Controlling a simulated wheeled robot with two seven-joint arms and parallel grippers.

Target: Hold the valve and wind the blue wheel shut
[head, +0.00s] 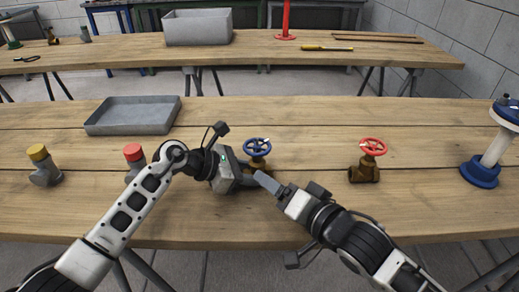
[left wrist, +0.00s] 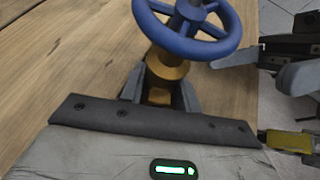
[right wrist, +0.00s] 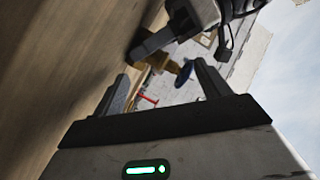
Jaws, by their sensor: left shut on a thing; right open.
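The valve has a brass body (head: 258,166) with a blue wheel (head: 257,144) on top, and stands upright on the near table. My left gripper (left wrist: 160,94) is shut on the brass body (left wrist: 166,70), just below the blue wheel (left wrist: 188,47). My right gripper (head: 264,180) is open, just right of and in front of the valve, near the wheel but apparently apart from it. In the right wrist view the blue wheel (right wrist: 184,73) shows small beyond the open fingers (right wrist: 162,88). Part of the brass body is hidden by my grippers in the head view.
A red-wheeled valve (head: 370,160) stands to the right. A blue-and-white pipe piece (head: 486,165) is farther right. Red-capped (head: 134,153) and yellow-capped (head: 40,160) fittings stand left. A grey tray (head: 132,116) lies behind. The table between the two valves is clear.

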